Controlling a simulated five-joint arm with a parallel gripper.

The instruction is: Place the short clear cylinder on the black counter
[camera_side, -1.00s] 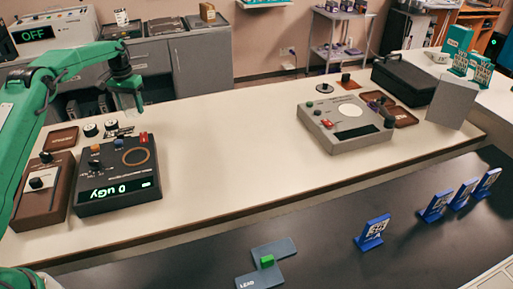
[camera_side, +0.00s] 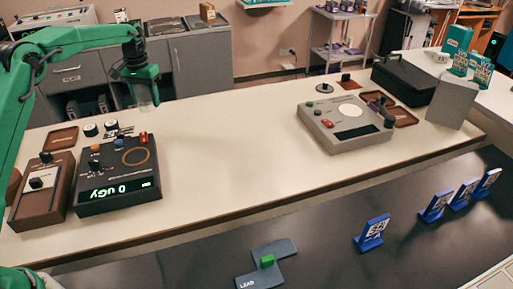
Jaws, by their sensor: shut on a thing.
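My green gripper (camera_side: 140,84) is high over the back left of the white table, pointing down. It is shut on the short clear cylinder (camera_side: 146,97), which hangs below the fingers and is faint against the grey cabinet behind. The cylinder is clear of the table. The black counter (camera_side: 325,240) runs along the front, lower than the white table (camera_side: 235,150), far from my gripper.
A dark meter (camera_side: 118,200) and a brown box (camera_side: 40,212) stand at the table's left. A grey instrument (camera_side: 345,125) stands at right. A grey LEAD plate with a green block (camera_side: 266,261) and blue tag stands (camera_side: 373,233) occupy the counter, with bare room between.

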